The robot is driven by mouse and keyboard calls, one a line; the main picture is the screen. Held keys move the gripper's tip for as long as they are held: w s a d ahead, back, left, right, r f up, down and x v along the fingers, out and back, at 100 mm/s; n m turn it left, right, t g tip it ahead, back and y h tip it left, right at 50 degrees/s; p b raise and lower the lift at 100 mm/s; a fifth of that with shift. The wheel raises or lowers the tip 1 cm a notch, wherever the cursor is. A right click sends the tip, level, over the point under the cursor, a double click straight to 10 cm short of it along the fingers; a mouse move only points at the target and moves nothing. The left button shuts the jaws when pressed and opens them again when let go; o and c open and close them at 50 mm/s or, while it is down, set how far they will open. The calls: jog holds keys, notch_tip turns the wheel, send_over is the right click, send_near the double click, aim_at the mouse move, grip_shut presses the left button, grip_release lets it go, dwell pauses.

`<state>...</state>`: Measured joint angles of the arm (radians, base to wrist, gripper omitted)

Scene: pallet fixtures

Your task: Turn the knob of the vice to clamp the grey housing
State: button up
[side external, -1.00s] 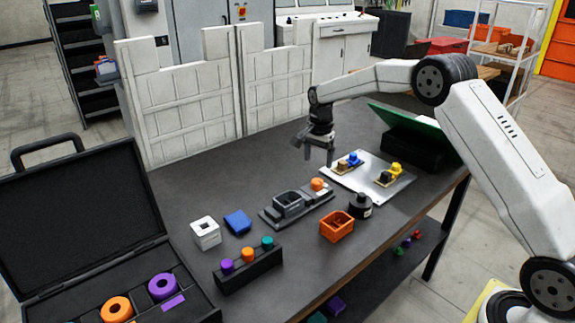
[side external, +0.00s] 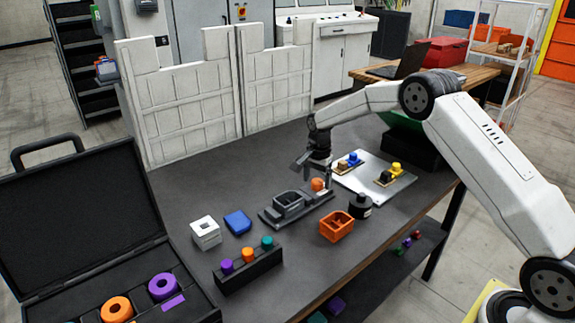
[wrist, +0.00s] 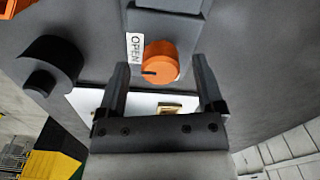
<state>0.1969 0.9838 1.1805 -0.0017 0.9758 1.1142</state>
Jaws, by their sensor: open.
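The vice (side external: 270,219) is a long dark grey fixture in the middle of the table. The grey housing (side external: 289,203), an open box shape, sits on it. The orange knob (side external: 317,185) is at the vice's right end. In the wrist view the knob (wrist: 161,62) has a dark pointer mark, beside a white label reading OPEN (wrist: 135,50). My gripper (side external: 317,170) is just above the knob and points down. In the wrist view my gripper (wrist: 160,65) has its two fingers apart, one to each side of the knob, with nothing held. Whether the fingers touch it is unclear.
A black round bottle-like object (side external: 360,206) and an orange box (side external: 336,226) stand close to the vice. A pale plate (side external: 374,190) with blue and yellow parts lies at right. A white block (side external: 206,232) and a blue block (side external: 238,221) are at left.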

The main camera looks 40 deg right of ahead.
jog(key=shift+f, duration=0.25)
grip_shut()
